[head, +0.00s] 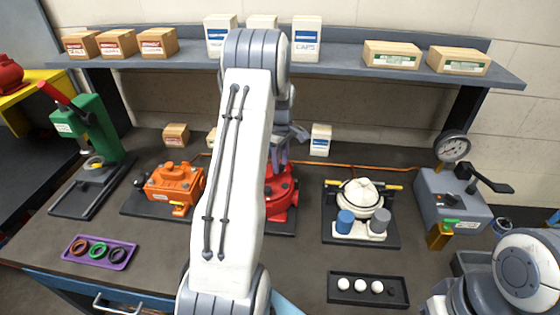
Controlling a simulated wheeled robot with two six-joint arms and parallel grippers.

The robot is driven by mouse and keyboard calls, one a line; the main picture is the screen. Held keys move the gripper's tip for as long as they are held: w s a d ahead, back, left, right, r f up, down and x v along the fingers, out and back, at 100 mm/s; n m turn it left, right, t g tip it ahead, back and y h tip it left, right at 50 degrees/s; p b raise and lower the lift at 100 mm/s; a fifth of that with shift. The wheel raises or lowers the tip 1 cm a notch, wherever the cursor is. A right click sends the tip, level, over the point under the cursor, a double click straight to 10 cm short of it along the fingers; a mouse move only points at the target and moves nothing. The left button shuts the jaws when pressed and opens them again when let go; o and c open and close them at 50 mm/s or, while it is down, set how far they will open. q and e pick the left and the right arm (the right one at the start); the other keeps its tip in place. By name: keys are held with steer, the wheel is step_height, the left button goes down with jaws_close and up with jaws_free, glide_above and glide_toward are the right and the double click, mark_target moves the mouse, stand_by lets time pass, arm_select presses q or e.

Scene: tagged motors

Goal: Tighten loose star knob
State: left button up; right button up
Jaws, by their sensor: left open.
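No star knob can be made out clearly. Three motor-like units stand on the bench: an orange one (175,183) at left, a red one (284,197) in the middle and a white round one (360,193) at right. My left arm crosses the middle of the head view and hides much of the red unit. My left gripper (283,156) is open, above the back of the red unit and partly hidden by the arm. Whether it touches the unit cannot be told. My right arm shows at the lower right; its gripper is out of view.
A green press (92,130) stands at left and a grey box with a gauge (452,195) at right. A purple tray with rings (100,252) and a black tray with white balls (368,303) lie in front. A shelf (340,67) with boxes spans the back.

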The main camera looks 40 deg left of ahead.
arm_select(q)
jaws_close()
steer(key=shift+m, duration=0.3)
steer(key=m, duration=1.6)
steer(key=shift+a, duration=0.1)
steer(key=m, duration=0.6)
steer(key=shift+w+r, duration=0.1)
steer(key=shift+r, duration=0.05)
steer(key=shift+m, duration=0.3)
